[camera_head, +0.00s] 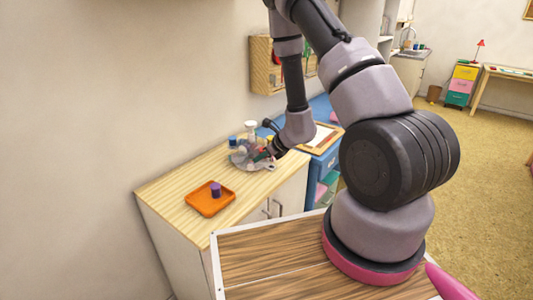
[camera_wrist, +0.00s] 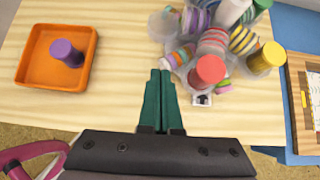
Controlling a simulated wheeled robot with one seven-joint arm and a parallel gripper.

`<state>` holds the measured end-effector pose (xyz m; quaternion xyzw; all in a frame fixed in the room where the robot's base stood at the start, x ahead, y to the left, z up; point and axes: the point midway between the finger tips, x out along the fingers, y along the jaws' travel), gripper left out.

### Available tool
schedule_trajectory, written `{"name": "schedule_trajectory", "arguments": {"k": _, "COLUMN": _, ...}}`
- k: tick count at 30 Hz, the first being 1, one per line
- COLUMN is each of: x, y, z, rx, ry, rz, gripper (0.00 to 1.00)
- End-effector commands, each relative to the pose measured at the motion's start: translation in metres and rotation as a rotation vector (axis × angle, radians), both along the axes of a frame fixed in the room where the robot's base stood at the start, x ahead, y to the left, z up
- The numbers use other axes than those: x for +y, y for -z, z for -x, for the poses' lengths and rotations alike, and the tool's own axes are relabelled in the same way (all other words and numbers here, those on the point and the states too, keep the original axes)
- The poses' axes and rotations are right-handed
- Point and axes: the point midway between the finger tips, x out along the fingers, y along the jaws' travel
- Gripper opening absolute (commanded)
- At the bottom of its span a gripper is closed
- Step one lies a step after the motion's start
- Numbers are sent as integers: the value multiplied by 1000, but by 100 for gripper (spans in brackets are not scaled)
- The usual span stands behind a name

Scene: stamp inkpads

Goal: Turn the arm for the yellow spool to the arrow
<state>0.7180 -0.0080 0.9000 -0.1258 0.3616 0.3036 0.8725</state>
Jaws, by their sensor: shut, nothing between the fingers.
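A yellow-topped spool (camera_wrist: 267,58) sits on the right side of a round rack of clear arms (camera_wrist: 222,85) in the wrist view. A red-topped spool (camera_wrist: 207,72) is nearest the front of the rack. Below it lies a small white tag with a dark mark (camera_wrist: 202,99), perhaps the arrow; its shape is too small to read. My gripper (camera_wrist: 160,74) has its two green fingers together and empty, with the tips just left of the rack's front. It shows at the rack in the head view (camera_head: 262,157), where it and my arm partly hide the rack.
An orange tray (camera_wrist: 26,75) holding a purple spool (camera_wrist: 66,52) stands to the left on the wooden cabinet top (camera_wrist: 120,50). Other colored spools crowd the rack's back. A clipboard (camera_wrist: 300,85) lies at the right. The surface between tray and rack is clear.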

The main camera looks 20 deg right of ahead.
Motion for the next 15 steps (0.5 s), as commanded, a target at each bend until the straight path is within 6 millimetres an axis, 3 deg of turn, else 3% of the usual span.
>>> {"name": "schedule_trajectory", "arguments": {"k": 3, "x": 12, "y": 16, "z": -14, "rx": 0, "ry": -4, "rz": -1, "gripper": 0}}
{"name": "schedule_trajectory", "arguments": {"k": 9, "x": 28, "y": 13, "z": -35, "rx": -2, "ry": -2, "rz": -1, "gripper": 0}}
{"name": "schedule_trajectory", "arguments": {"k": 15, "x": 34, "y": 13, "z": -42, "rx": 0, "ry": -1, "rz": 0, "gripper": 0}}
